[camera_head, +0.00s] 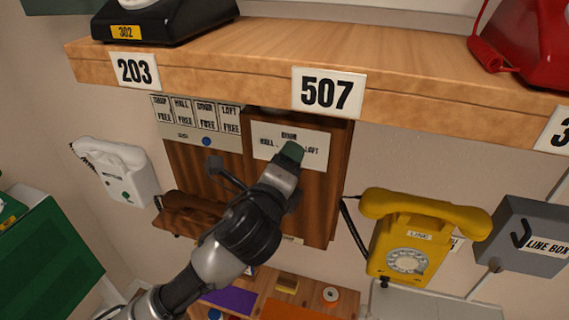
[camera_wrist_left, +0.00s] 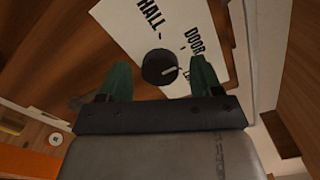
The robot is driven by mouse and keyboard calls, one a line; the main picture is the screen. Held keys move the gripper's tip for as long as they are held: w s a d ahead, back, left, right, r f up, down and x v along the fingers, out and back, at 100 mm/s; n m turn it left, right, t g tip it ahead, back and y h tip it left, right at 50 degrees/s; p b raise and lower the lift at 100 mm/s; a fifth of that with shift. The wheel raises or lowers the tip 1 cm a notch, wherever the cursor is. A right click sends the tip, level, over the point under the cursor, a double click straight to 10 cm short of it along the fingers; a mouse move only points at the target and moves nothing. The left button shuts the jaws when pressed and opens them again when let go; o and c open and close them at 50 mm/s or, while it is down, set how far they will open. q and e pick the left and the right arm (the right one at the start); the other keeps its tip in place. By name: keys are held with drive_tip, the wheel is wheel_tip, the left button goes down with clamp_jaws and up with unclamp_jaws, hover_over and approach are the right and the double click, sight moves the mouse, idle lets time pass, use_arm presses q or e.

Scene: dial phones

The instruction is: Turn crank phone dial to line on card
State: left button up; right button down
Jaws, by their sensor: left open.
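The wooden crank phone (camera_head: 322,195) hangs on the wall under the shelf. Its white dial plate (camera_head: 265,135) reads HALL, a middle word and LOFT. In the left wrist view the round black dial knob (camera_wrist_left: 159,67) sits by the words HALL and DOOR; a small pale mark shows on its right side. My left gripper (camera_head: 291,152) is at the plate and hides the knob in the head view. Its green fingers (camera_wrist_left: 162,80) are open on either side of the knob; contact cannot be told. The line card (camera_head: 201,116) shows several panels reading FREE, with a blue dot below.
The shelf (camera_head: 230,72) with number plates juts out above the gripper. A yellow dial phone (camera_head: 412,250) and grey line box (camera_head: 525,240) hang at the right, a white phone (camera_head: 117,172) at the left. A black crank (camera_head: 226,172) sticks out beside my arm.

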use_arm(q)
drive_tip(key=b+v, duration=0.3)
drive_tip(key=v, duration=0.7)
drive_tip(key=shift+s+b, duration=0.3)
drive_tip(key=shift+s, duration=0.1)
drive_tip(key=shift+a, duration=0.15)
